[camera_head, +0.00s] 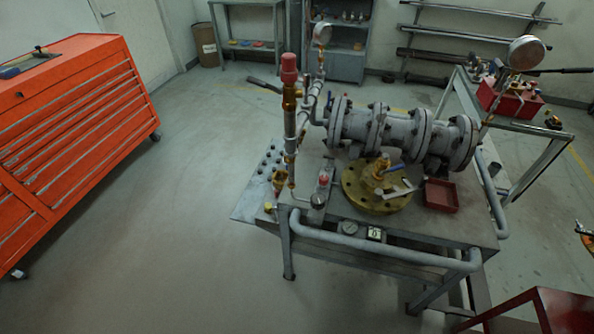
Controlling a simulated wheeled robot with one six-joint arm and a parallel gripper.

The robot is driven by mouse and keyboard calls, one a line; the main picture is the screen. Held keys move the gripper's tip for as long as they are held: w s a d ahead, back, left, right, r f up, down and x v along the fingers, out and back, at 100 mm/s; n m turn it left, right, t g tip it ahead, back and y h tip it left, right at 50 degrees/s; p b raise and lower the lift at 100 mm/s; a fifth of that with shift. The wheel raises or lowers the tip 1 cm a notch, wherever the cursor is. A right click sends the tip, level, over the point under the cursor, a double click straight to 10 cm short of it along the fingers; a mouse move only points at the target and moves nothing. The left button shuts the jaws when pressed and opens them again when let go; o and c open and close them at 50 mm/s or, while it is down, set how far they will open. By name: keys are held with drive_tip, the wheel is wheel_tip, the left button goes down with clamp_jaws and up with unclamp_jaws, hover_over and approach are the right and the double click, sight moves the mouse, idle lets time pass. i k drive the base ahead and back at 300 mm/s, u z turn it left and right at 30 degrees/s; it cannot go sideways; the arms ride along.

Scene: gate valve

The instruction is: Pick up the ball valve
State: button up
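A small brass fitting (379,170) with a blue lever stands on or just behind a round brass flange (362,198) on the metal workbench (460,222). It looks like the ball valve, but it is small and I cannot be sure. Another brass fitting (279,181) is at the bench's left end, beside the vertical pipe. My gripper is not in view.
A large grey flanged pipe assembly (400,130) with gauges fills the back of the bench. A red tray (440,195) sits right of the flange. An orange tool cabinet (75,110) stands at left. Open floor (190,220) lies between cabinet and bench.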

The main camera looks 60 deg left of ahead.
sight(384, 162)
drive_tip(key=u, duration=2)
drive_tip(key=i, duration=1)
